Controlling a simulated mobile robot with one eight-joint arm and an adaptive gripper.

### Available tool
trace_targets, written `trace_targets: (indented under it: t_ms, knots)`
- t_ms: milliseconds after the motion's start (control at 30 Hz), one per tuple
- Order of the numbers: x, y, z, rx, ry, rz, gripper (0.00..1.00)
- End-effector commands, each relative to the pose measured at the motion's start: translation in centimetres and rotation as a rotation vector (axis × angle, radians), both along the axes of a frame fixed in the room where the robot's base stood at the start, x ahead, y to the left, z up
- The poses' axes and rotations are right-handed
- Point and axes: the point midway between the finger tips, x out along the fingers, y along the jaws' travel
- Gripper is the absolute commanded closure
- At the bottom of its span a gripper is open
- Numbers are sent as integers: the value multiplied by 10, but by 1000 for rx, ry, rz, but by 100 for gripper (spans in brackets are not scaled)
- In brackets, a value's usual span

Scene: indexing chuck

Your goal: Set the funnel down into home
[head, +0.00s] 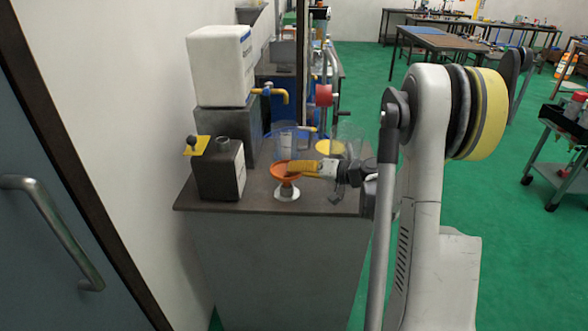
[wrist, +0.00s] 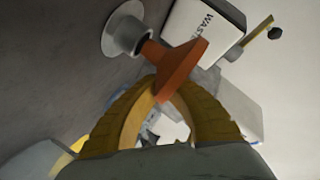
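The orange funnel (head: 282,168) is over a small white stand with a round base (head: 287,194), which I take to be home. In the wrist view the funnel (wrist: 182,68) has its spout pointing at the stand's grey-white cup (wrist: 127,36). The spout's tip appears at or just inside the cup's mouth; how deep I cannot tell. My gripper (head: 297,168) reaches in from the right with its yellow fingers at the funnel's rim. In the wrist view the gripper's fingertips (wrist: 163,90) close on the rim from both sides.
A dark waste can (head: 220,170) with a white label stands left of the funnel. Behind are a white tank (head: 222,65) with a yellow tap (head: 272,92) and a clear beaker (head: 287,143). The grey counter's (head: 225,202) front edge is close.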

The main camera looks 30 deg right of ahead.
Motion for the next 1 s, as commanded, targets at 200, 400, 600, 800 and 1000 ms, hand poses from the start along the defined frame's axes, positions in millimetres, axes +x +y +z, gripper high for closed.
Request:
trace_targets:
  t_ms: [200,400,600,800,1000]
  knots:
    - [0,0,-5,0,0,0,100]
    - [0,0,-9,0,0,0,100]
    - [0,0,-13,0,0,0,100]
    - [0,0,-17,0,0,0,100]
    - [0,0,-21,0,0,0,100]
